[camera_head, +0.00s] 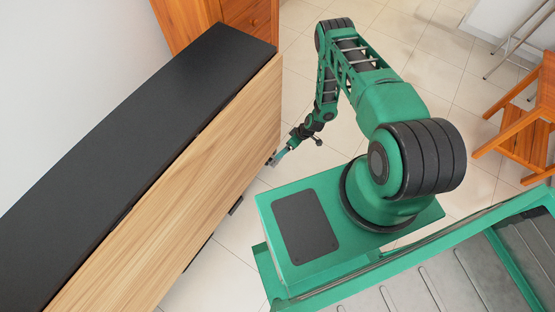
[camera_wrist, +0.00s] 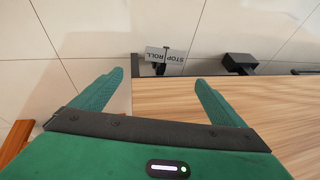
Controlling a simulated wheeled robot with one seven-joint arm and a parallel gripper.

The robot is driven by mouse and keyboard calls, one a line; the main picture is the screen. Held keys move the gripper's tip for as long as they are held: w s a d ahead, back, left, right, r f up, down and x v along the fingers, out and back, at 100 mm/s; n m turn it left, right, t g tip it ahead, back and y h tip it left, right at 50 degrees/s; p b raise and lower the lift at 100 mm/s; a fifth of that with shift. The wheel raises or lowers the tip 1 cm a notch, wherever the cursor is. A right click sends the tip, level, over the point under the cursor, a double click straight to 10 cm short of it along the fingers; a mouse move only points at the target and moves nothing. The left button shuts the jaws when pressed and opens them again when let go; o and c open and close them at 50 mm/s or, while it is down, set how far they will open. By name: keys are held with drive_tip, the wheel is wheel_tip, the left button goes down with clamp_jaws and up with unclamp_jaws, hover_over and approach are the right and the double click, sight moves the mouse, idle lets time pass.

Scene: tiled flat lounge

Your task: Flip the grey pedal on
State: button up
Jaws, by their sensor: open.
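The grey pedal (camera_wrist: 154,53), marked "STOP ROLL" in lettering upside down to me, shows in the wrist view beyond the end of the wooden panel. A dark part crosses its middle. My gripper (camera_wrist: 159,77) is open and empty, with one green finger on each side of the pedal in the picture; it looks apart from the pedal. In the head view my gripper (camera_head: 280,154) is low beside the right end of the wooden front. I cannot make out the pedal clearly there.
The long cabinet has a black top (camera_head: 130,125) and a wooden front (camera_head: 190,185), close to my gripper. Another dark block (camera_wrist: 239,61) is right of the pedal. An orange wooden chair (camera_head: 525,135) stands at right. Tiled floor (camera_head: 425,75) is clear behind my arm.

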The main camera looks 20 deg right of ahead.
sight(275, 160)
drive_tip(key=x, duration=0.8)
drive_tip(key=s+x, duration=0.1)
drive_tip(key=x, duration=0.3)
drive_tip(key=shift+s+a+f, duration=0.1)
drive_tip(key=shift+a+f, duration=0.05)
drive_tip(key=shift+f, duration=0.05)
